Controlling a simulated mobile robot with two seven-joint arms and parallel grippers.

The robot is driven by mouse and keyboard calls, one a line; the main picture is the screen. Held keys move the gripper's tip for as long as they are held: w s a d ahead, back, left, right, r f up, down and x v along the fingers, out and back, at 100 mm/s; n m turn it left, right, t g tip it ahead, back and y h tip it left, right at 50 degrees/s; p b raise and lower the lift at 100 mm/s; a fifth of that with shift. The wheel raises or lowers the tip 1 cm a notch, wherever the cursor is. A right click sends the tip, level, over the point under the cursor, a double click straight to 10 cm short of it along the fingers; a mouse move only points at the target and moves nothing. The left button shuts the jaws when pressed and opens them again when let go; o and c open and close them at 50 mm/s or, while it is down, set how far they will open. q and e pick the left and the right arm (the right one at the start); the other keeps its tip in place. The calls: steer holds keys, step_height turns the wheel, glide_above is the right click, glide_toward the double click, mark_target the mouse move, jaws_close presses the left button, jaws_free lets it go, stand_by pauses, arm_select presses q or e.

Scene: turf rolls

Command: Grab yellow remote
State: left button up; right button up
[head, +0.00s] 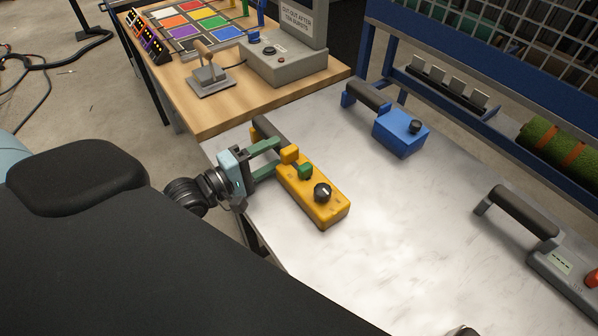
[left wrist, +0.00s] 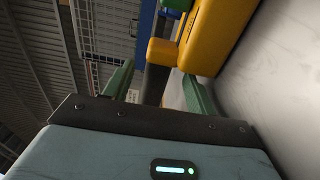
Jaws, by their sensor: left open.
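The yellow remote (head: 327,206) lies on the pale table, with a black knob, a green button and a dark grip bar (head: 269,131) at its far end. My left gripper (head: 281,158) is open at the left side of the remote, its green fingers pointing at the bar end. In the left wrist view the yellow body (left wrist: 212,38) is at the top. The dark bar shows between the two open fingers (left wrist: 157,88). I cannot tell whether the fingers touch it. My right gripper is not recognisable in view.
A blue remote (head: 401,133) stands behind to the right, and a grey one (head: 555,262) is at the right edge. A wooden table (head: 225,114) holds a grey control box (head: 284,62) and a lever. The middle of the pale table (head: 410,220) is clear.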

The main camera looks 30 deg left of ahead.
mark_target(276, 150)
arm_select(q)
steer(key=x, duration=0.4)
steer(key=shift+w+a+r, duration=0.1)
steer(key=shift+a+r, duration=0.05)
steer(key=shift+a, duration=0.05)
steer(key=shift+w+d, duration=0.25)
steer(key=shift+w, duration=0.25)
jaws_close()
